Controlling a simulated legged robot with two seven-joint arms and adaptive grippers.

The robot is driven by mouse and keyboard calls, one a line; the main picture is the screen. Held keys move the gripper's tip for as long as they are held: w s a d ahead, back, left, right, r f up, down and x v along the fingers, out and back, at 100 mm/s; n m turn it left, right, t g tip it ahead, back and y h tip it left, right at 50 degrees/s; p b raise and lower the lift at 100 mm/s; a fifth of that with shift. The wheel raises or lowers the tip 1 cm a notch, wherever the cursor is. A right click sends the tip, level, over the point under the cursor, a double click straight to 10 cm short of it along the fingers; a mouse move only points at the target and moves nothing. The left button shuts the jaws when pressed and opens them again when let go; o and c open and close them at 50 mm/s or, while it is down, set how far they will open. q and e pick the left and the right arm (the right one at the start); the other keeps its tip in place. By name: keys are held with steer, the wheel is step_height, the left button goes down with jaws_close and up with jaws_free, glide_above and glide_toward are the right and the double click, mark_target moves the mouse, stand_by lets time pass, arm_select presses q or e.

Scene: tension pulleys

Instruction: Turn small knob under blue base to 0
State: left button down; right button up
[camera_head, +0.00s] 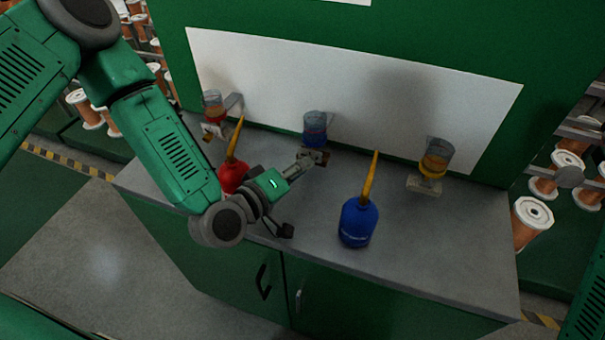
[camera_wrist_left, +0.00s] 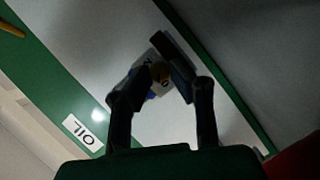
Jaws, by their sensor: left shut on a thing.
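The blue base is the lower part of a clear cup (camera_head: 315,125) on the back panel, in the middle of three. My left gripper (camera_head: 314,158) reaches in from the left, just below this cup. In the left wrist view its two dark fingers are shut on a small brass-coloured knob (camera_wrist_left: 159,72). A pale plate with dark marks, one like a 0, shows beside the knob; the fingers hide much of it, so I cannot read the knob's setting. A bit of blue shows behind the fingers. My right gripper is not in view.
A red oil can (camera_head: 232,172) stands close beside my left forearm, and a blue oil can (camera_head: 357,222) stands right of the gripper, both with upright yellow spouts. Similar cups hang at left (camera_head: 213,105) and right (camera_head: 436,157). The counter (camera_head: 440,240) is clear at front right.

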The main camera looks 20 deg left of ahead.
arm_select(q)
steer(key=n+t+b, duration=0.1)
steer(key=n+b, duration=0.1)
steer(key=b, duration=0.1)
steer(key=n+h+b, duration=0.1)
steer(key=n+b, duration=0.1)
steer(key=b, duration=0.1)
steer(key=f+n+t+b, duration=0.1)
steer(key=n+b, duration=0.1)
steer(key=n, duration=0.1)
steer(key=shift+a+f+t+h+b, duration=0.1)
steer(key=shift+a+t+h+b, duration=0.2)
steer(key=shift+b, duration=0.1)
steer(key=shift+d+n+t+b, duration=0.15)
steer(key=shift+n+t+b, duration=0.35)
steer(key=shift+n+b, duration=1)
steer(key=c, duration=1.5)
jaws_free()
steer(key=shift+o, duration=0.2)
